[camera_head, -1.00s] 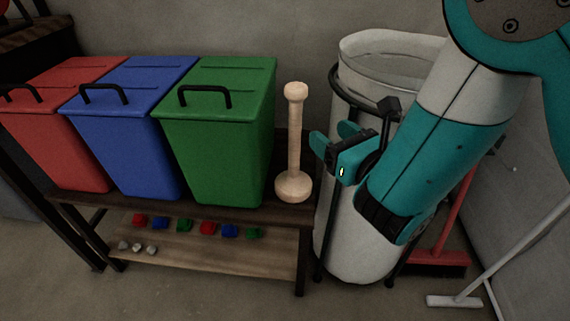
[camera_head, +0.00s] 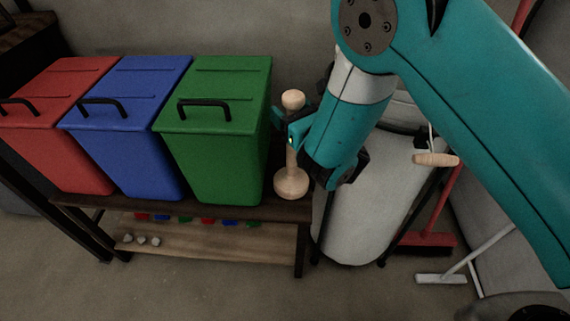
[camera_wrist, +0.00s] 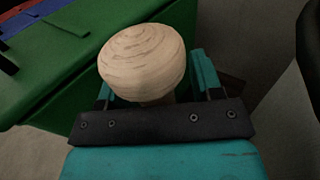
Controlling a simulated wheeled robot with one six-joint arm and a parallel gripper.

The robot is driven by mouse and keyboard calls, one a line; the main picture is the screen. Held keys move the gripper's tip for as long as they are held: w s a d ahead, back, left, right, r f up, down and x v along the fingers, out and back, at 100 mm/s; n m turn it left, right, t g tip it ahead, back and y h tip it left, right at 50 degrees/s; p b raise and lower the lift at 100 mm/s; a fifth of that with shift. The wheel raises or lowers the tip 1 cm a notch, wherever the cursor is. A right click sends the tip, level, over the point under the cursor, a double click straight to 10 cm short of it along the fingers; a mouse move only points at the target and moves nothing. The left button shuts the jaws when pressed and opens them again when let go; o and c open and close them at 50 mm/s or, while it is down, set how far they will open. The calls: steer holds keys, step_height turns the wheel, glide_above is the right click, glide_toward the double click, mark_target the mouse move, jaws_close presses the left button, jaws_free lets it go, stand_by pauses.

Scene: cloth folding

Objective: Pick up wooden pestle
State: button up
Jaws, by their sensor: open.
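The pale wooden pestle (camera_head: 291,186) stands upright at the right end of the shelf top, beside the green bin, with its wide end down. My gripper (camera_head: 289,118) is at the upper part of its shaft, and the jaws are open around it. In the wrist view the pestle's round top knob (camera_wrist: 142,62) rises between the two teal fingers (camera_wrist: 155,85). The shaft below the knob is mostly hidden there, so I cannot tell whether a finger touches it.
A green bin (camera_head: 215,150), a blue bin (camera_head: 122,150) and a red bin (camera_head: 55,150) stand left of the pestle, the green one close to my gripper. A white cylindrical container (camera_head: 365,215) stands right of the shelf. A red broom (camera_head: 428,240) leans further right.

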steer(key=shift+a, duration=0.15)
steer(key=c, duration=1)
steer(key=shift+r, duration=0.1)
